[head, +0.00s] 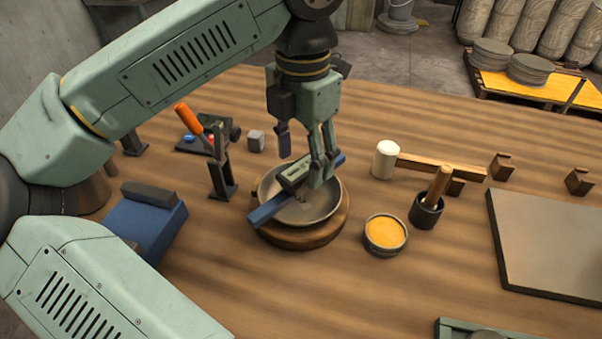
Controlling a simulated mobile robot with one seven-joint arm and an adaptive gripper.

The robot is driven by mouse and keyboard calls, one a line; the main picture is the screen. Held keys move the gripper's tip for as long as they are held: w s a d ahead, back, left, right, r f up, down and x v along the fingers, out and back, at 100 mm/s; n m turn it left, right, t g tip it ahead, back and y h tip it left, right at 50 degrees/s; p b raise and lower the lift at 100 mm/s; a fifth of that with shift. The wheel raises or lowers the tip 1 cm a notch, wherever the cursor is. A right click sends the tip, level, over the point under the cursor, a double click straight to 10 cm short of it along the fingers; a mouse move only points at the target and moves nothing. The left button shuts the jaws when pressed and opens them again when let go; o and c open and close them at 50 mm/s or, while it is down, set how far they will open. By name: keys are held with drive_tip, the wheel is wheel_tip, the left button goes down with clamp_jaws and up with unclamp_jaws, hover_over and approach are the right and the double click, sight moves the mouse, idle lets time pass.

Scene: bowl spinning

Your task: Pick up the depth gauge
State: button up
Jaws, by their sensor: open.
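The depth gauge (268,211) appears to be the blue bar with a dark, pale-faced body (295,173) in its middle. It lies slantwise across a round metal bowl (305,213), its near left end reaching past the rim. The bowl sits on a round wooden base (306,238). My gripper (322,176) points down over the bowl, with its open fingers at the right part of the gauge. The fingers hide part of the bar, and I cannot tell whether they touch it.
An orange-handled clamp (222,175) and a blue block (145,225) stand left of the bowl. To the right are a tin of yellow material (385,234), a dark mortar with pestle (427,210), a white-headed mallet (386,160) and a grey slab (555,240).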

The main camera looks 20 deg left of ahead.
sight(301, 167)
drive_tip(key=shift+a+f+p, duration=0.1)
drive_tip(key=shift+f+p, duration=0.2)
drive_tip(key=shift+f, duration=1.35)
clamp_jaws()
